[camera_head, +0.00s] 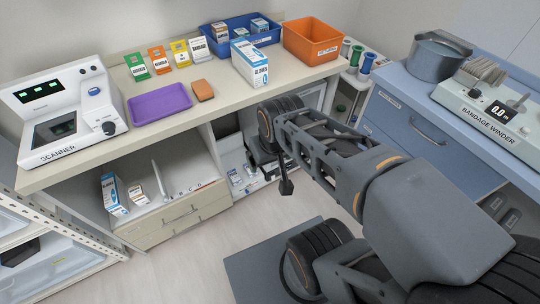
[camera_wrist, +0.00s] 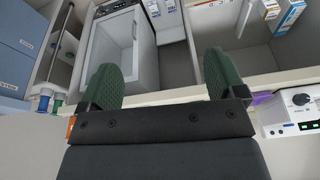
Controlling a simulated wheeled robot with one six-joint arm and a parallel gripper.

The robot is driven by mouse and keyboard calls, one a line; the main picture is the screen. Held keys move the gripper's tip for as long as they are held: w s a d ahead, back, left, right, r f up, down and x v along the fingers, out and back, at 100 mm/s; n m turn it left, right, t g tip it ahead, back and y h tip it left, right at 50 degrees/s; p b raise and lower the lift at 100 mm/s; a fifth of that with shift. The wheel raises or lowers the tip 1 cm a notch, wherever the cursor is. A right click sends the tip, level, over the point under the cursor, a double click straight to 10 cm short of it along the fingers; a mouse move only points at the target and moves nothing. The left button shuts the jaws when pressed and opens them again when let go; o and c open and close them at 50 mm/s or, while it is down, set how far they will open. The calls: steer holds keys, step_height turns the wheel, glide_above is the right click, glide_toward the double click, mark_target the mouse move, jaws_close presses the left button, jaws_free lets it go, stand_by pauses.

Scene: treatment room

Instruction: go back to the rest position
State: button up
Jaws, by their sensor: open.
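My gripper (camera_wrist: 162,80) shows in the wrist view with its two green fingers spread wide apart. Nothing is between the fingers. They hang over the front of the beige counter (camera_head: 150,130), with the open shelving and floor beyond. In the head view my dark grey arm reaches from the lower right up to the counter's front edge. The fingers are not clear in that view.
On the counter are a scanner (camera_head: 68,112), a purple tray (camera_head: 160,102), an orange sponge (camera_head: 203,90), a gloves box (camera_head: 250,62), a blue bin (camera_head: 266,38) and an orange returns bin (camera_head: 313,42). A bandage winder (camera_head: 495,105) and metal basin (camera_head: 438,55) stand right. Floor (camera_head: 190,265) is clear front left.

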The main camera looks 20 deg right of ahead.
step_height(320, 180, up, 7)
steer(key=p, duration=0.5)
steer(key=shift+f+p, duration=0.2)
steer(key=shift+p, duration=0.15)
